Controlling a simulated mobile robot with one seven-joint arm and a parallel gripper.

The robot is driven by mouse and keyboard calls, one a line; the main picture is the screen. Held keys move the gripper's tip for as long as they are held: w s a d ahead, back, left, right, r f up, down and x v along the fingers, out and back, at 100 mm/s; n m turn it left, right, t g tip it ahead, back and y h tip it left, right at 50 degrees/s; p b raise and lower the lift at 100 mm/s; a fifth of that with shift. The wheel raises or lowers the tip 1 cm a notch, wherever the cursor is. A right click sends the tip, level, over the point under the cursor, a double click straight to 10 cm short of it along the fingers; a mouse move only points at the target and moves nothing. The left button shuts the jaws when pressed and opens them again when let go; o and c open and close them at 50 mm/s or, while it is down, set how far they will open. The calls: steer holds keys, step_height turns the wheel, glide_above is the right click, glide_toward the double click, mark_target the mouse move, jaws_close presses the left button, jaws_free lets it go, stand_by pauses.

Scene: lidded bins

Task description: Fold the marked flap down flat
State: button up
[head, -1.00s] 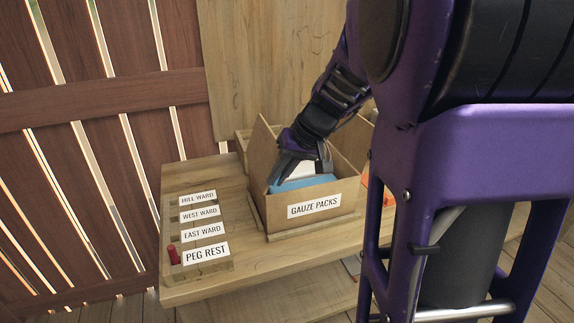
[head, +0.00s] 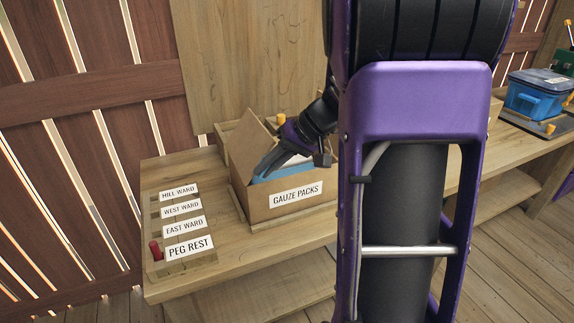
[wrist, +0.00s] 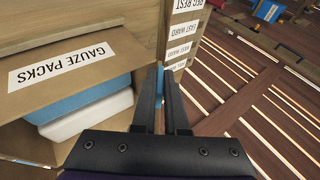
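The tan cardboard box (head: 255,201), labelled GAUZE PACKS, stands on the wooden bench. A flap (head: 246,140) stands up, tilted, at its left side, with no clear marking visible. A blue pack (head: 285,171) shows inside; the wrist view shows the blue pack (wrist: 85,112) above a white pack (wrist: 90,126). My gripper (head: 263,172) reaches into the box's left part, beside the flap; contact is unclear. In the wrist view, my gripper's (wrist: 164,75) fingertips are close together with blue between them, apparently fingertip pads. My arm hides the box's right side.
A peg rack (head: 205,256) with ward labels and PEG REST holds a red peg (head: 156,250) at the left. A blue lidded bin (head: 538,93) stands far right. A wooden panel (head: 255,60) rises behind the bench. Bare bench (head: 165,290) lies in front.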

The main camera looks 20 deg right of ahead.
steer(key=o, duration=0.5)
steer(key=shift+s, duration=0.1)
steer(key=shift+s+d+r+p, duration=0.2)
steer(key=shift+s+r+p, duration=0.15)
steer(key=shift+s+r, duration=0.5)
steer(key=shift+s+d+r+p, duration=0.2)
steer(key=shift+s+r+p, duration=0.2)
steer(key=shift+s+r, duration=0.45)
steer(key=shift+s+d+r+p, duration=0.2)
steer(key=shift+s+r+p, duration=0.25)
steer(key=shift+r, duration=0.65)
steer(key=shift+s, duration=0.1)
